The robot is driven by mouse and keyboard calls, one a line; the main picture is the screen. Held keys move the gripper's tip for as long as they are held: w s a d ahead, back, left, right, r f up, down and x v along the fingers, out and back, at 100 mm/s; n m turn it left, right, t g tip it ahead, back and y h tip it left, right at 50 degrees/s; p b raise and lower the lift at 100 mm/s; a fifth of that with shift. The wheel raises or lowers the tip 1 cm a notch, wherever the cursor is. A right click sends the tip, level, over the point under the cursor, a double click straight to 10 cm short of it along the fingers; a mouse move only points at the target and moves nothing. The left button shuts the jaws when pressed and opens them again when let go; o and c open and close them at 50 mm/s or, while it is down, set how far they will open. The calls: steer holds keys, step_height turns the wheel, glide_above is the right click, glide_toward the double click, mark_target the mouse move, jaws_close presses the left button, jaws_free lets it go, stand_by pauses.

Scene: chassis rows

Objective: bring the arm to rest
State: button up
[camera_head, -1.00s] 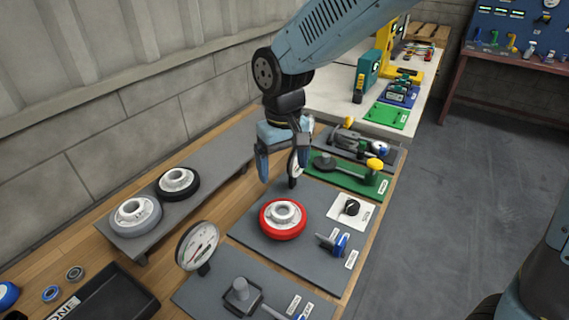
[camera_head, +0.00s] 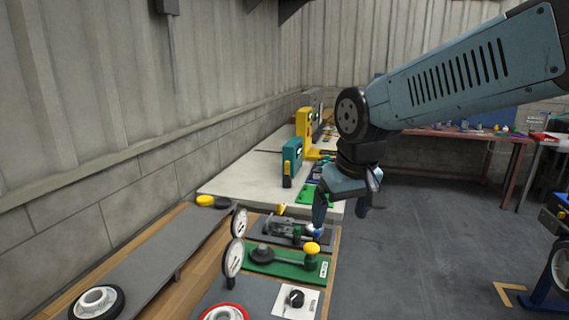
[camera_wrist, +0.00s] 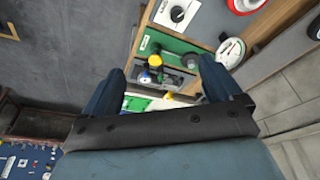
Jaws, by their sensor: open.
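My gripper (camera_head: 342,208) is open and empty in the head view, raised above the right edge of the bench with its fingers pointing down. In the wrist view, my gripper (camera_wrist: 155,85) shows two dark blue fingers spread apart with nothing between them. Beyond them lie a green plate (camera_wrist: 165,42) and a dial gauge (camera_wrist: 231,50), both apart from the fingers. My arm reaches in from the upper right of the head view.
The wooden bench holds a green plate (camera_head: 285,264) with a yellow knob, a red-rimmed wheel (camera_head: 225,312) and a raised grey shelf (camera_head: 140,262). A teal device (camera_head: 292,162) stands on the white bench behind. Grey floor (camera_head: 420,260) lies open to the right.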

steer(key=s+d+r+m+t, duration=0.1)
steer(key=s+d+m, duration=0.1)
steer(key=s+d, duration=0.2)
steer(key=s+d+r+m+t, duration=0.1)
steer(key=s+d, duration=0.2)
steer(key=d, duration=0.5)
steer(key=shift+s+d+r+m+t+h, duration=0.3)
steer(key=shift+s+r+m+h, duration=0.05)
steer(key=shift+m+h, duration=0.05)
stand_by(1.5)
